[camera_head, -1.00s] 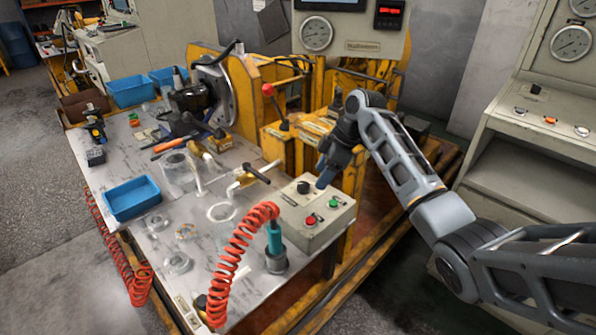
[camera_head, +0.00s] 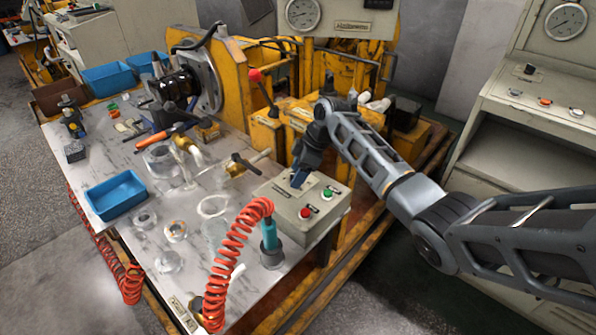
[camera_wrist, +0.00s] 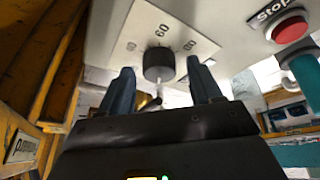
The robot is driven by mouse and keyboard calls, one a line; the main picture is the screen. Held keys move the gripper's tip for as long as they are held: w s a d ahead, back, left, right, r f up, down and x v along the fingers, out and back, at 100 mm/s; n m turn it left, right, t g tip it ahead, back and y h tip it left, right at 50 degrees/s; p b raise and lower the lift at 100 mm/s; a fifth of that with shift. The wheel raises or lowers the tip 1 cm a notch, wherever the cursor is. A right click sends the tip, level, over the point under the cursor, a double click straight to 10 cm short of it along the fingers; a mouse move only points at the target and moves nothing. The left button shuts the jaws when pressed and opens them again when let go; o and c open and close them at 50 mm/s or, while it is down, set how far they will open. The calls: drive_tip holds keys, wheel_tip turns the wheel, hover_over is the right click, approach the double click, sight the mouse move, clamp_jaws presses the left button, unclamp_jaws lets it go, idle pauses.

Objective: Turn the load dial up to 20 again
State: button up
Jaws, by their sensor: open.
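The load dial (camera_wrist: 158,64) is a black round knob on a pale scale plate (camera_wrist: 140,28) with printed numbers. In the wrist view it lies between and just beyond the fingertips of my gripper (camera_wrist: 162,72), with no clear contact. The fingers are apart, one on each side. One number near the dial looks like 60; I cannot tell where the dial points. In the head view my gripper (camera_head: 300,180) points down at the top of the grey control box (camera_head: 315,230) and hides the dial.
A red stop button (camera_head: 305,213) and a green button (camera_head: 327,193) sit on the box close to my gripper. A red coiled hose (camera_head: 232,265) and a teal-handled tool (camera_head: 268,235) stand in front. A brass fitting (camera_head: 237,169) lies to the left.

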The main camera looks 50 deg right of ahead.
drive_tip(key=c, duration=1)
drive_tip(key=shift+c, duration=0.2)
drive_tip(key=shift+a+m+p, duration=0.1)
drive_tip(key=shift+m+p, duration=0.2)
drive_tip(key=shift+p, duration=0.1)
drive_tip(key=shift+r+m+h+p, duration=0.1)
drive_tip(key=shift+m+h+p, duration=0.3)
drive_tip(key=shift+m+p, duration=0.15)
drive_tip(key=m+h+p, duration=0.1)
drive_tip(key=m+p, duration=0.1)
drive_tip(key=m, duration=0.1)
drive_tip(key=shift+a+m+t, duration=0.15)
drive_tip(key=shift+m+t, duration=0.1)
drive_tip(key=shift+t, duration=0.15)
drive_tip(key=m+h+p, duration=0.1)
drive_tip(key=m+p, duration=0.1)
drive_tip(key=m, duration=0.1)
drive_tip(key=shift+m+h, duration=0.3)
drive_tip(key=shift+m+h+p, duration=0.6)
drive_tip(key=shift+m+p, duration=0.1)
drive_tip(key=shift+m, duration=0.7)
drive_tip(key=shift+w, duration=0.1)
